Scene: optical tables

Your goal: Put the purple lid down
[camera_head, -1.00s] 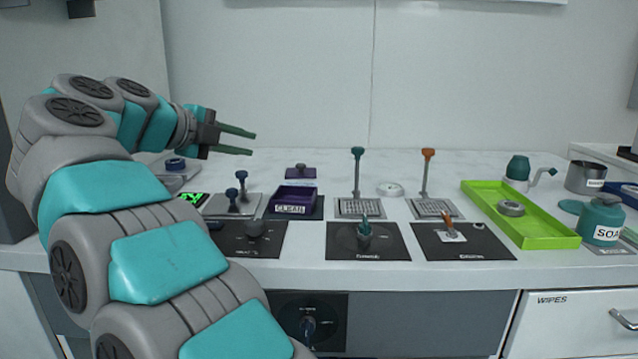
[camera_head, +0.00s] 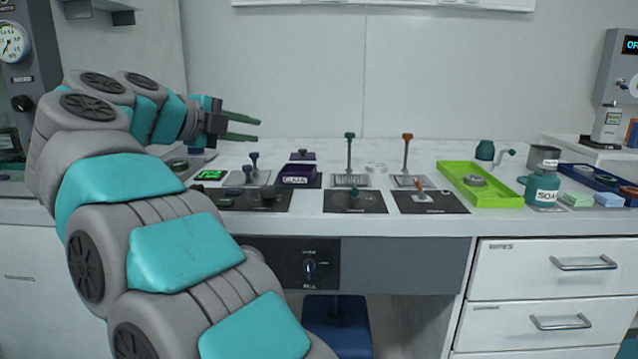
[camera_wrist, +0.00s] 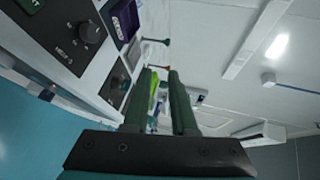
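The purple lid (camera_head: 302,156), with a small knob on top, lies on the counter behind the purple box (camera_head: 298,174) in the head view. The box bears a white label and stands on a dark mat; it also shows in the wrist view (camera_wrist: 124,20). My gripper (camera_head: 258,130) is raised above the counter to the left of the lid, apart from it and pointing right. Its two dark green fingers also show in the wrist view (camera_wrist: 159,72), with a gap and nothing held between them. The lid is not clearly visible in the wrist view.
Two upright stirrer-like posts, one teal (camera_head: 349,154) and one orange (camera_head: 407,154), stand right of the box. A lime green tray (camera_head: 497,198) holds a grey ring. Black control panels (camera_head: 355,200) line the counter's front.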

